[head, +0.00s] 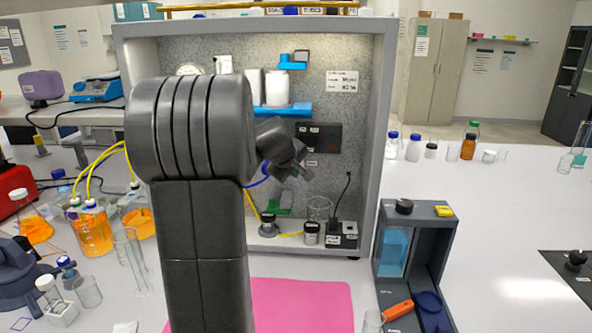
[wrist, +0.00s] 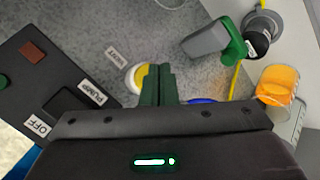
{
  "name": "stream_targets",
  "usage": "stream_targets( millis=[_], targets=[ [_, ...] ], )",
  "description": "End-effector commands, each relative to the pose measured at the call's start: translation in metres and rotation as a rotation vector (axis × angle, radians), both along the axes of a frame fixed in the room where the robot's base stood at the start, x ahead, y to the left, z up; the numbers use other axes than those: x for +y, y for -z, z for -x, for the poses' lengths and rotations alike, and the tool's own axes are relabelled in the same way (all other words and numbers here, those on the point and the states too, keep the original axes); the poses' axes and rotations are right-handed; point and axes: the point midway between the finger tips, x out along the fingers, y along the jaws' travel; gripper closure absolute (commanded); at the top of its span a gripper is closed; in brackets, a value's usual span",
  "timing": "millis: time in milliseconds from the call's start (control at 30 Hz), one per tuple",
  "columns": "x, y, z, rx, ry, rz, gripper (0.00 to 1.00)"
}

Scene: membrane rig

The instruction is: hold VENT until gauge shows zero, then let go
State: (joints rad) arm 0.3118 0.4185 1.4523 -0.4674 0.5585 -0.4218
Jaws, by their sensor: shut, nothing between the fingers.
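My gripper (wrist: 158,72) is shut and empty, its dark green fingers together. It points at the speckled back panel (wrist: 185,50). A yellow button in a white ring (wrist: 132,77) sits beside the fingertips, partly hidden by them. The VENT label (wrist: 117,57) is just left of that button. I cannot tell whether the fingers touch or press it. In the head view my gripper (head: 303,172) is in front of the rig's lower middle. A round white dial (head: 187,70), likely the gauge, shows at the rig's upper left, partly behind my arm; its reading is too small to tell.
A black switch box (wrist: 60,75) with PUMP and OFF labels lies left of the fingers. A green-handled valve (wrist: 232,42) and a beaker of orange liquid (wrist: 278,84) are to the right. A grey stand (head: 447,250) and pink mat (head: 300,305) are on the bench.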

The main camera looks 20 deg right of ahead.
Motion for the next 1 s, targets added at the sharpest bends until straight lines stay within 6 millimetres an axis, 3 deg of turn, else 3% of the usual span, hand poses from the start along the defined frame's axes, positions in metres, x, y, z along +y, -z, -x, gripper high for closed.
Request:
stream_targets(
  millis=[1000],
  targets=[
    [-0.0048, -0.0001, -0.01, 0.0, 0.0, 0.0, 1.0]
  ],
)
